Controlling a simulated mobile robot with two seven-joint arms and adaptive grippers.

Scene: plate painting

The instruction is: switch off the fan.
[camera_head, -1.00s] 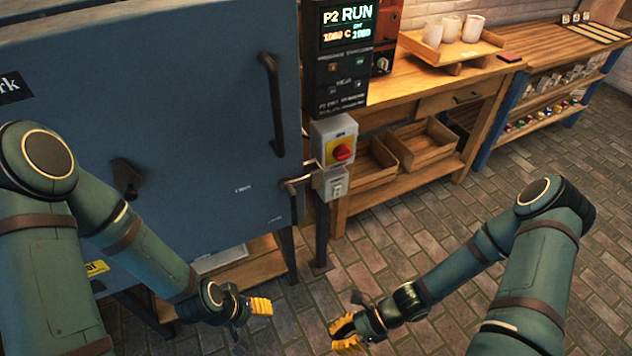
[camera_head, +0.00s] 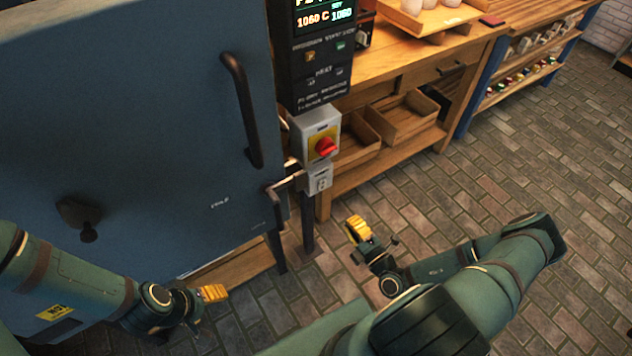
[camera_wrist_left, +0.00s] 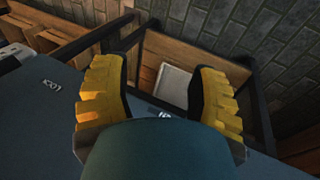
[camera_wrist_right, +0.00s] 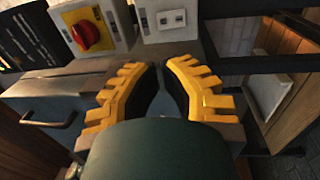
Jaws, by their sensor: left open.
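No fan can be made out in any view. A grey switch box (camera_head: 318,125) with a red rotary knob (camera_head: 325,147) on a yellow plate is beside the kiln. The knob also shows in the right wrist view (camera_wrist_right: 87,35). A smaller grey box (camera_head: 318,181) with a pale switch or socket face sits below; it shows in the right wrist view too (camera_wrist_right: 165,18). My left gripper (camera_head: 213,293) is open and empty, low before the kiln.
The blue kiln (camera_head: 150,130) with a dark upright handle (camera_head: 240,110) fills the left. A black control panel (camera_head: 320,60) is above the switch box. A wooden bench (camera_head: 420,50) with crates (camera_head: 400,112) stands behind. The brick floor at right is clear.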

